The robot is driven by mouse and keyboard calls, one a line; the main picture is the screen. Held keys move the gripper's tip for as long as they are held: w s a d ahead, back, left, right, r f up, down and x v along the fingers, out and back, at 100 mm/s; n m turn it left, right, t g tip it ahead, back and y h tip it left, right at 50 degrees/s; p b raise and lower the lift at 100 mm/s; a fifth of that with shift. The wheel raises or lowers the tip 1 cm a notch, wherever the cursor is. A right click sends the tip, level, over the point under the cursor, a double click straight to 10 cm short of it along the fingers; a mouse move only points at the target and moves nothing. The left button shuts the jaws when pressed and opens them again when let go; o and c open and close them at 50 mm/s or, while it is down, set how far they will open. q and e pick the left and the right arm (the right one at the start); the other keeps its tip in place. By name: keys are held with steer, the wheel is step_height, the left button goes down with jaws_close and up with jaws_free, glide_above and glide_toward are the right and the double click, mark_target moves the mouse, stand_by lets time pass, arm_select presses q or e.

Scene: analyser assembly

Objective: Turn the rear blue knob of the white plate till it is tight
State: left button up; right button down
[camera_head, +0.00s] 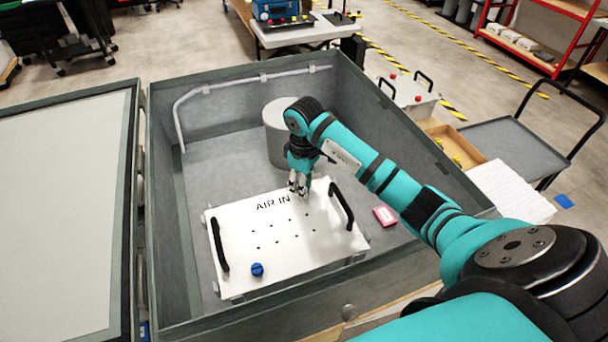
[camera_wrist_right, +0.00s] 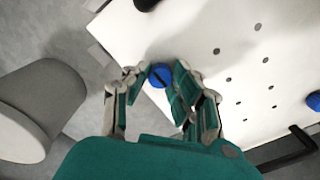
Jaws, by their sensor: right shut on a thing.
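The white plate (camera_head: 290,240) marked "AIR IN" lies in the grey open box, with a black handle at each side. The front blue knob (camera_head: 257,269) stands near its front edge; it also shows in the right wrist view (camera_wrist_right: 313,101). My right gripper (camera_head: 299,190) points down at the plate's rear edge. In the right wrist view its fingers (camera_wrist_right: 158,84) close around the rear blue knob (camera_wrist_right: 160,74), which shows between the fingertips. In the head view the gripper hides this knob. My left gripper is in neither view.
A grey cylinder (camera_head: 279,130) stands in the box behind the plate, close to my right gripper. A pink block (camera_head: 384,216) lies right of the plate. The box walls (camera_head: 165,230) rise around them. My right arm crosses over the right wall.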

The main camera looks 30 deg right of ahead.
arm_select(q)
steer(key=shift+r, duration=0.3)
arm_select(e)
steer(key=shift+w+d+r, duration=0.1)
steer(key=shift+w+r, duration=0.1)
steer(key=shift+r, duration=0.05)
steer(key=c, duration=1.3)
jaws_free()
steer(key=shift+c, duration=0.2)
steer(key=shift+o, duration=1.1)
steer(key=shift+s, duration=0.1)
steer(key=shift+o, duration=0.2)
steer(key=shift+f, duration=0.1)
steer(key=shift+f, duration=0.1)
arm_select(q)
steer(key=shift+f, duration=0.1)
